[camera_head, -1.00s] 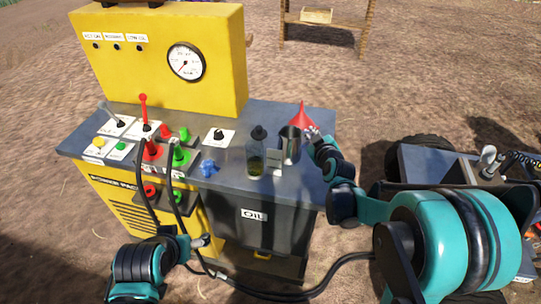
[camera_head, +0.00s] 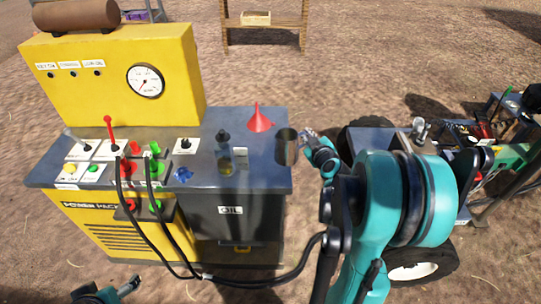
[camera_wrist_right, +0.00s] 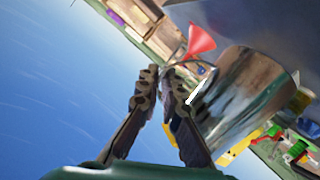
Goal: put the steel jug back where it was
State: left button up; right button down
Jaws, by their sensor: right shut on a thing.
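The steel jug (camera_head: 287,147) is at the right edge of the power pack's grey top in the head view, and looks raised. My right gripper (camera_head: 306,138) is at its right side, shut on it. In the right wrist view the jug (camera_wrist_right: 245,100) fills the right part, tilted in the picture, beside the fingers (camera_wrist_right: 165,85). The fingers hide part of its handle side. My left gripper (camera_head: 130,286) is at the bottom left of the head view, low and mostly cut off; its jaws are too small to judge.
A red funnel (camera_head: 260,120) and an oil bottle (camera_head: 223,152) stand on the grey top (camera_head: 262,176). Hoses (camera_head: 265,278) loop in front of the yellow power pack (camera_head: 105,228). A wheeled cart (camera_head: 372,140) stands to the right. A wooden stand (camera_head: 262,28) is behind.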

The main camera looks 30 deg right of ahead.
aim_at(284, 137)
jog(key=w+a+f+b, duration=0.1)
jog(key=w+f, duration=0.1)
jog(key=w+a+f+b, duration=0.1)
jog(key=w, duration=0.2)
jog(key=w+a+f+b, duration=0.1)
jog(key=w+f, duration=0.1)
jog(key=w, duration=0.1)
jog(key=shift+w+a+f, duration=0.1)
jog(key=shift+a+f, duration=0.2)
jog(key=shift+a, duration=0.1)
jog(key=shift+f+b, duration=1.1)
jog(key=shift+f, duration=0.85)
jog(key=shift+f, duration=0.2)
jog(key=c, duration=1.7)
grip_release()
